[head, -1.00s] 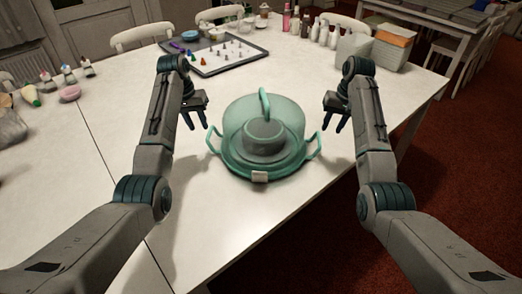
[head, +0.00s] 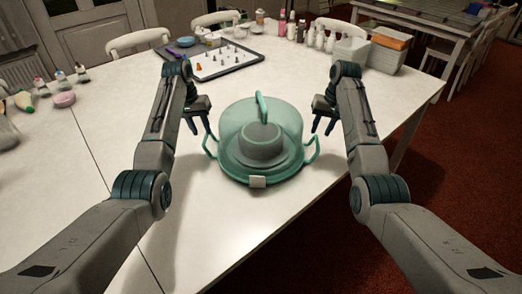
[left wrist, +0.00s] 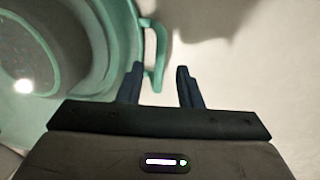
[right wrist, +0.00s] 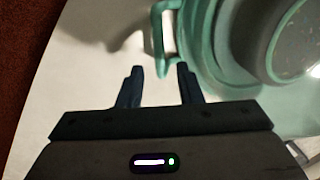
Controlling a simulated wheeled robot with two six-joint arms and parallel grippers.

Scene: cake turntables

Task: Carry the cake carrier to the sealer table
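The cake carrier (head: 261,140) stands upright on the white table, a teal see-through dome with a top handle, a grey cake inside and a loop handle on each side. My left gripper (head: 201,124) is open and empty, just above and beside the left handle (head: 210,146). In the left wrist view the handle (left wrist: 155,55) lies ahead of and between the open fingers (left wrist: 160,78). My right gripper (head: 322,123) is open near the right handle (head: 312,150). In the right wrist view that handle (right wrist: 163,40) is ahead of the open fingers (right wrist: 160,75). Neither gripper clearly touches the carrier.
A tray with piping tips (head: 222,60) lies at the back of the white table (head: 130,100). Bottles (head: 318,36) and stacked boxes (head: 382,52) stand at the back right. Small coloured items (head: 64,99) lie at the left. Another table (head: 420,22) is at the far right, across red carpet (head: 440,170).

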